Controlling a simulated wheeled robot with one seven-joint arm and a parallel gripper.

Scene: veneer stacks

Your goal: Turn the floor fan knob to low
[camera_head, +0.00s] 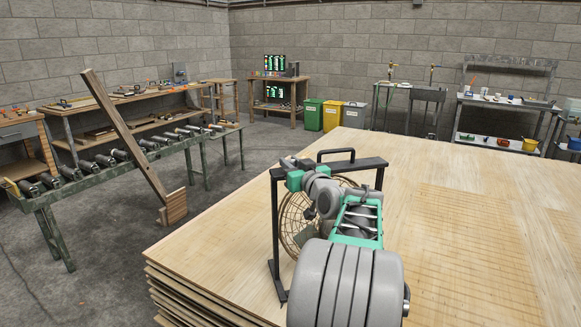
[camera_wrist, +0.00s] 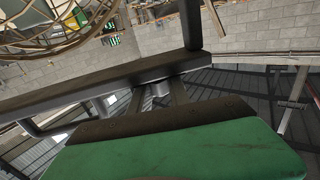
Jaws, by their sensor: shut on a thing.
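The floor fan has a black frame (camera_head: 276,240) with a top handle and a round wire cage (camera_head: 292,222). It stands on the large veneer stack, partly hidden behind my arm. In the wrist view the fan's dark frame bar (camera_wrist: 75,98) crosses the picture, with the cage (camera_wrist: 50,30) at upper left. My gripper (camera_wrist: 161,88) reaches to this bar, its two dark fingers closed around a small grey knob (camera_wrist: 160,90). The knob's marking and setting cannot be read.
The veneer stack (camera_head: 460,165) has a wide bare top to the right of the fan. A roller conveyor (camera_head: 115,165) with a leaning board (camera_head: 125,135) stands at left. Workbenches and green, yellow and grey bins (camera_head: 332,115) line the back.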

